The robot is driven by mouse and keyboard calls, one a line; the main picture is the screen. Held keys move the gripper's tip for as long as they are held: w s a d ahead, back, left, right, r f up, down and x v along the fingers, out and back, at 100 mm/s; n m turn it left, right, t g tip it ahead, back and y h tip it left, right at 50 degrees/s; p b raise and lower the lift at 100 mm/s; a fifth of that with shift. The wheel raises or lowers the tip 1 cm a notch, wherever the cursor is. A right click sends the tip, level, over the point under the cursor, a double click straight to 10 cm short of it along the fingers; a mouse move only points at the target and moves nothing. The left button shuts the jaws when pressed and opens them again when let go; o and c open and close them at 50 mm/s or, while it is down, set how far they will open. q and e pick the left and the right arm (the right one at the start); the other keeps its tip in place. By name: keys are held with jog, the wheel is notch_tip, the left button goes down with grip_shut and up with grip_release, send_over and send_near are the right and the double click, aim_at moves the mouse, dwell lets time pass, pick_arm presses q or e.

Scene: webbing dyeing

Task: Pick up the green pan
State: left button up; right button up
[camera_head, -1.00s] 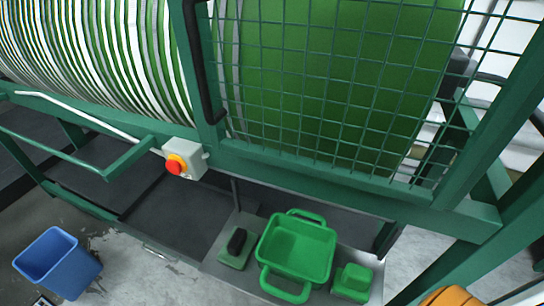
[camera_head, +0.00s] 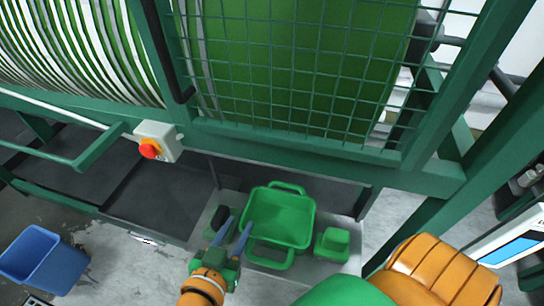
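The green pan (camera_head: 282,212) is a square tray with a loop handle at its far side and another at its near side. It sits upright on the grey shelf under the machine. My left gripper (camera_head: 240,223) has come in from the bottom, with two blue-grey fingers spread apart and nothing seen between them. Its fingertips are at the pan's left edge, and the right finger overlaps the pan's near left side in the picture. I cannot tell whether it touches. My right gripper is not in view.
A green block with a dark handle (camera_head: 220,216) lies left of the pan, partly behind my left gripper. A smaller green block (camera_head: 333,243) lies to its right. A green machine frame (camera_head: 300,146) stands above. A blue bin (camera_head: 45,258) stands on the floor at left.

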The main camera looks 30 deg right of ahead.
aim_at(248, 207)
pick_arm(q)
jog(key=x, duration=0.7)
jog(key=shift+w+f, duration=0.15)
jog(key=shift+a, duration=0.1)
grip_shut()
dwell(1.0)
